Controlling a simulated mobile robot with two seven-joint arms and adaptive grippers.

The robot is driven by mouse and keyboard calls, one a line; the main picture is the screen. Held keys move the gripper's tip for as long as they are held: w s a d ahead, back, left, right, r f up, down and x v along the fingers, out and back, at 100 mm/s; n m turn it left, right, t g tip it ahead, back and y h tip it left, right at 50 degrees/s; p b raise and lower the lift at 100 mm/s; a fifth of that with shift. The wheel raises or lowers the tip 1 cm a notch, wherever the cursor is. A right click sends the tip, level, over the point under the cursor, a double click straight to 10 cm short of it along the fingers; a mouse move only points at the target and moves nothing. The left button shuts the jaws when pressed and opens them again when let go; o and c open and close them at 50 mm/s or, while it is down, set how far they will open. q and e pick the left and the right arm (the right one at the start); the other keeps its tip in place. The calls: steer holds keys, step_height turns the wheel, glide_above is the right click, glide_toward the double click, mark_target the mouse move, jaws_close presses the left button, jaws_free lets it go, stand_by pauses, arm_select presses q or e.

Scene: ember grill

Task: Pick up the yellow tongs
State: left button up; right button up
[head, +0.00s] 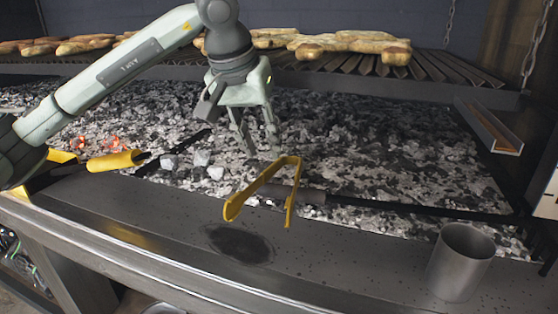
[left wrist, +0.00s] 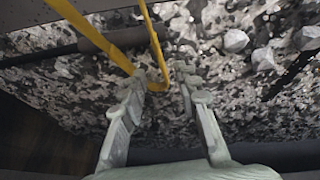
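The yellow tongs (head: 262,181) lie at the front edge of the ember bed. Their open legs reach toward the steel ledge and their bent end points back toward the coals. My left gripper (head: 262,142) is open and empty, just behind and left of that bent end. In the left wrist view the tongs (left wrist: 154,40) come in from the top. Their bent end shows near the left fingertip of my open left gripper (left wrist: 170,88); whether they touch cannot be told. My right gripper is not in view.
A dark tool handle (head: 298,195) with a long rod lies by the tongs. A metal cup (head: 459,265) stands on the ledge (head: 340,250) at right. A yellow-handled tool (head: 112,161) lies at left. Breads (head: 350,45) rest on the raised grill behind.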

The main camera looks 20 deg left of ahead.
mark_target(269, 167)
arm_select(q)
steer(key=p+x, duration=0.1)
steer(key=x, duration=0.6)
steer(key=shift+w+f, duration=0.2)
steer(key=shift+w, duration=0.1)
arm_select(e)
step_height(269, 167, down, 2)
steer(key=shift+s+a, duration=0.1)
arm_select(q)
jaws_close()
